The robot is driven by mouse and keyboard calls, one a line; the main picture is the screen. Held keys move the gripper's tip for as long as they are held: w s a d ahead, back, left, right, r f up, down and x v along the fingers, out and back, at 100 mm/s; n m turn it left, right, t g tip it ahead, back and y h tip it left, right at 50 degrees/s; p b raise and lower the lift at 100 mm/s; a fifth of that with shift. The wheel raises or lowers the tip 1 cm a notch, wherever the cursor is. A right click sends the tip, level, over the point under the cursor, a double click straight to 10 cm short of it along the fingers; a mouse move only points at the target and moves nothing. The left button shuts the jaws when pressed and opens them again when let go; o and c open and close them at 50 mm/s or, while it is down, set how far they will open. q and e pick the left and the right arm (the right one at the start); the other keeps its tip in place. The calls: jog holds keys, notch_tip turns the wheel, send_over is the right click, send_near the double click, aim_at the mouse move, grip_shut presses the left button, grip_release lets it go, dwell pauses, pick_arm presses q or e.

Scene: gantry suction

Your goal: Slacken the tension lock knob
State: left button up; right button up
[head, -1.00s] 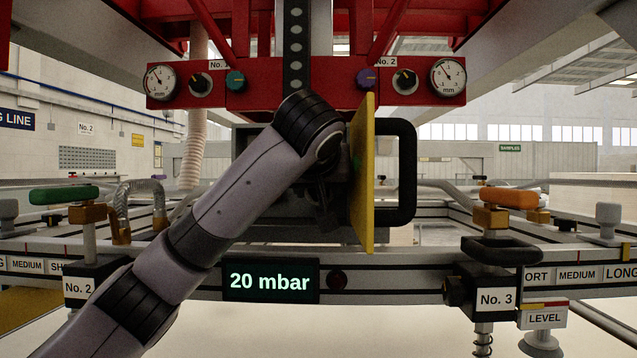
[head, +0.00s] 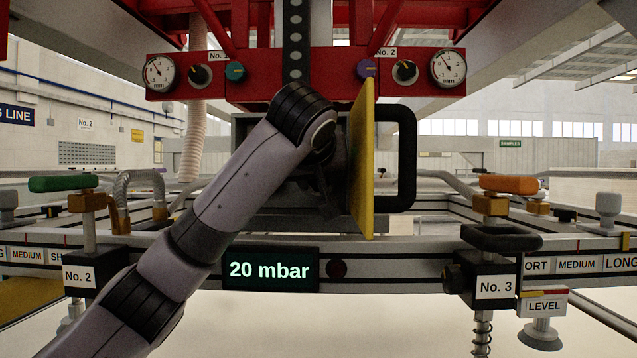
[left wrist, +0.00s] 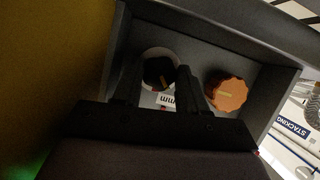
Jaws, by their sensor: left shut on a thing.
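Two knobs sit inside a grey open-fronted box, seen in the left wrist view (left wrist: 245,45). A dark knob with a yellow pointer line (left wrist: 159,72) is set on a pale round dial. An orange scalloped knob with a pale line (left wrist: 226,92) is to its right. No legible label shows which is the tension lock. My left gripper (left wrist: 161,82) has its black fingers on either side of the dark knob and is shut on it. My right gripper is not in view.
A yellow door panel with a black handle (head: 368,190) stands open right beside my wrist. Above is a red panel (head: 318,88) with gauges and knobs. Below are a "20 mbar" display (head: 270,270) and posts marked No. 2 (head: 78,276) and No. 3 (head: 495,287).

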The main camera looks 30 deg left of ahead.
pick_arm(q)
jog(key=shift+f+n+t+h+b, duration=0.25)
jog(key=shift+n+t+h+b, duration=0.3)
jog(key=shift+n+b, duration=0.6)
jog(key=shift+a+n+t+h+b, duration=0.1)
jog(key=shift+n+t+h+b, duration=0.15)
jog(key=shift+n+h+b, duration=0.35)
jog(key=shift+s+r+n+b, duration=0.1)
jog(key=shift+n+b, duration=0.15)
jog(key=shift+b, duration=0.1)
jog(key=shift+a+r+t, duration=0.1)
jog(key=shift+t, duration=0.2)
jog(key=o, duration=0.8)
